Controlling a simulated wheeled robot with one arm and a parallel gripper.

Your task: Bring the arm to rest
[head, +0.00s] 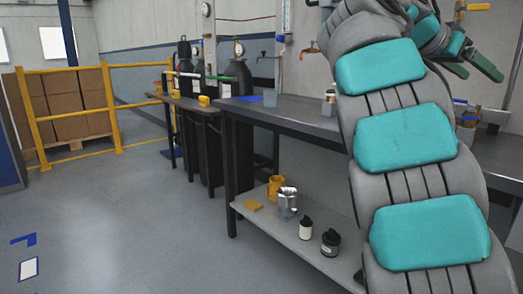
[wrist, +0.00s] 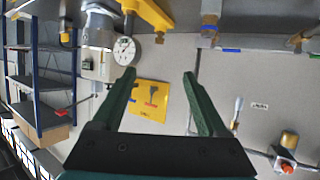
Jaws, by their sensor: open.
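My arm, grey with teal pads, rises along the right side of the head view. My gripper (head: 476,62) is at the top right of that view, raised above the workbench (head: 280,112). In the wrist view my gripper (wrist: 160,80) shows two dark green fingers spread wide apart, with nothing between them. Beyond the fingers are a wall, a yellow sign (wrist: 150,101) and a round gauge (wrist: 125,51). The fingers look apart from these. My arm hides part of the workbench.
A lower shelf (head: 265,222) holds a metal can (head: 287,202), a yellow container (head: 276,185) and dark-capped bottles (head: 330,242). Dark gas cylinders (head: 238,77) stand behind the benches. A yellow railing (head: 80,68) fronts stacked boxes (head: 65,95). The floor at left is mostly clear.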

